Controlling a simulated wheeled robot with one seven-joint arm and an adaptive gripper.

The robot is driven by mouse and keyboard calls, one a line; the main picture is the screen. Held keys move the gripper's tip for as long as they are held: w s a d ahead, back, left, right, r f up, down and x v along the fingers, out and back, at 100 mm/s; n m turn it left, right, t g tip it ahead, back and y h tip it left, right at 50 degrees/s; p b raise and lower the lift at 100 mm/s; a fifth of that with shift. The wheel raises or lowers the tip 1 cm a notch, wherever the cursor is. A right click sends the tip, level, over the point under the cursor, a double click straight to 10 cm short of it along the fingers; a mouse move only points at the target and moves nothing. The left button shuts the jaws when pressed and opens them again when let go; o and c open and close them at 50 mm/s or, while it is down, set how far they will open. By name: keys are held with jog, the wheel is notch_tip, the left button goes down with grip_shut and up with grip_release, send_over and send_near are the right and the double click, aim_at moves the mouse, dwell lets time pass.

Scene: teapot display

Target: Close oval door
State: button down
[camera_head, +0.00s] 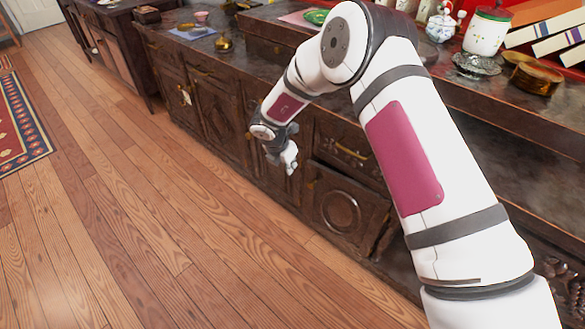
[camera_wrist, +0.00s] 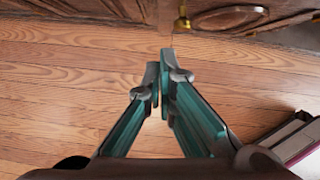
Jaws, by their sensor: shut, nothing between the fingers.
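The oval door (camera_head: 343,210) is a dark carved wooden cabinet door with an oval panel, low on the cabinet front in the head view. It looks slightly ajar, set at an angle to the front; the exact gap is hard to tell. In the wrist view part of its oval (camera_wrist: 230,17) shows at the top edge, with a brass knob (camera_wrist: 182,24) beside it. My gripper (camera_head: 289,160) is left of the door, in front of the cabinet, apart from the door. In the wrist view my gripper (camera_wrist: 161,78) is shut and empty over the floor.
The long cabinet carries a teapot (camera_head: 441,27), a white lidded jar (camera_head: 487,30), a brass dish (camera_head: 537,78) and books (camera_head: 545,30) on top. A drawer (camera_head: 345,150) is above the door. Wooden floor (camera_head: 150,220) lies clear at left, with a red rug (camera_head: 18,125) beyond.

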aim_at(309, 173)
jog(key=w+d+f+b, duration=0.3)
jog(key=w+d+f, duration=0.2)
jog(key=f, duration=0.4)
jog(key=shift+f+b, duration=0.15)
jog(key=shift+b, duration=0.2)
dwell(0.4)
jog(key=shift+w, duration=0.1)
jog(key=shift+w+d+m+p, duration=0.2)
jog(key=shift+w+d, duration=0.1)
jog(key=shift+w, duration=0.25)
jog(key=shift+w+d+m+p, duration=0.1)
jog(key=shift+w+d+m, duration=0.15)
jog(key=shift+w, duration=0.25)
